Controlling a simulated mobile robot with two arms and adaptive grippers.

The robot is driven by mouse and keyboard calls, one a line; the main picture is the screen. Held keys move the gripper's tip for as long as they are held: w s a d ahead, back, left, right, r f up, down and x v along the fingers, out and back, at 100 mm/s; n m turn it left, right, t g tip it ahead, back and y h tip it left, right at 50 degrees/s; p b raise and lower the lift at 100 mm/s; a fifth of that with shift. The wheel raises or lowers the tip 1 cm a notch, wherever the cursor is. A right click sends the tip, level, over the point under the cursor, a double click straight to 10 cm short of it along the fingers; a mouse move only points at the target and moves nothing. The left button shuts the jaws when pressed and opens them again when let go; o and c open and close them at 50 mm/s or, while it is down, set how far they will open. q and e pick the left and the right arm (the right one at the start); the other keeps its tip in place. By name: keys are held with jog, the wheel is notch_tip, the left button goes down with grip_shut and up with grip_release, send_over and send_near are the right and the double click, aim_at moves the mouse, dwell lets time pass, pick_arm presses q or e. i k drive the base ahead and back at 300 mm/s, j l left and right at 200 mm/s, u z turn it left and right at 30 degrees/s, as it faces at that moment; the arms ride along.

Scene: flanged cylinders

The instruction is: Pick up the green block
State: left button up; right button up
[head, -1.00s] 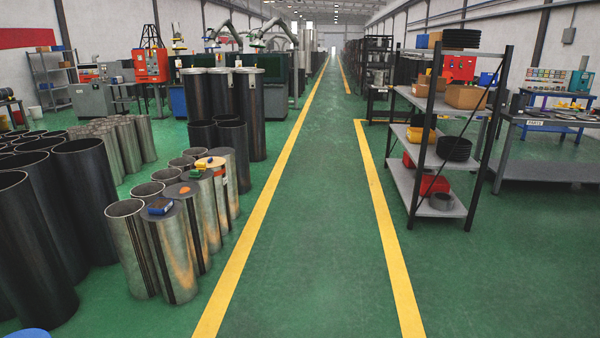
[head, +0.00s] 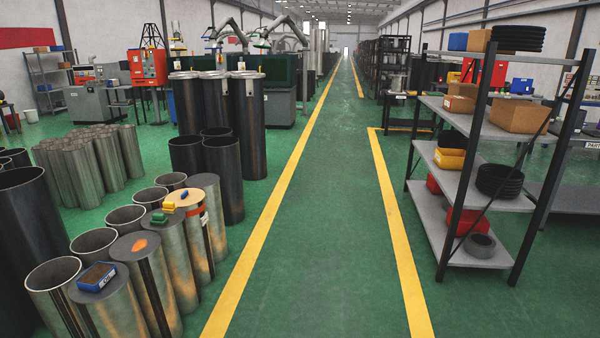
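Small green blocks show on the tops of the metal cylinders at the lower left of the head view. One green block (head: 159,218) lies on a grey capped cylinder (head: 170,245), behind an orange patch (head: 139,245). Neither of my grippers is in view.
A blue box (head: 96,277) sits on the nearest capped cylinder. Open-topped cylinders stand around it, and tall dark flanged cylinders (head: 249,110) stand behind. A shelf rack (head: 485,135) stands on the right. The green aisle (head: 320,230) between the yellow lines is clear.

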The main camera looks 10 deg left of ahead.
aim_at(159, 219)
jog(key=i+u, duration=0.2)
jog(key=i, duration=0.45)
jog(key=i+u, duration=0.15)
jog(key=i, duration=0.5)
jog(key=i+l+u, duration=0.2)
jog(key=i, duration=0.45)
